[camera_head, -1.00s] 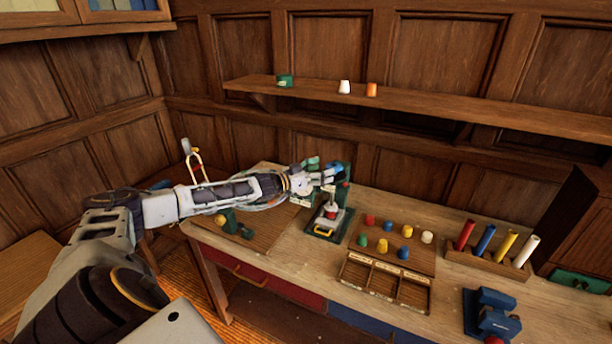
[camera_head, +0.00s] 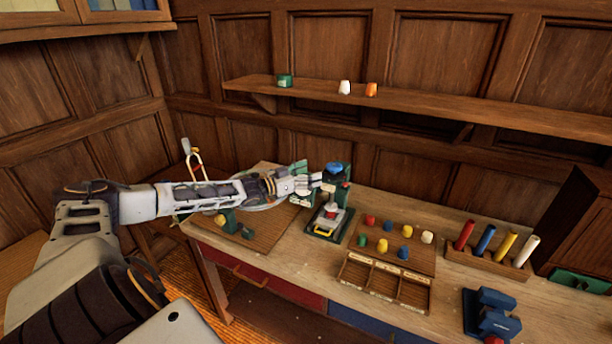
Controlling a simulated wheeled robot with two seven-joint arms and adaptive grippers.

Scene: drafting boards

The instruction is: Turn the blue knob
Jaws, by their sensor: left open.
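The blue knob (camera_head: 334,168) sits on top of a dark green device (camera_head: 345,190) at the back of the workbench. My left gripper (camera_head: 318,183) is just left of the knob and slightly lower. It is open, with nothing seen between its fingers. Whether a finger touches the device cannot be told from this view. My right gripper is not in view.
A board with several coloured pegs (camera_head: 420,258) and a wooden compartment tray (camera_head: 352,277) lie right of the device. A rack of coloured cylinders (camera_head: 480,262) and a blue vise-like tool (camera_head: 490,318) stand further right. A wall shelf (camera_head: 430,108) runs above.

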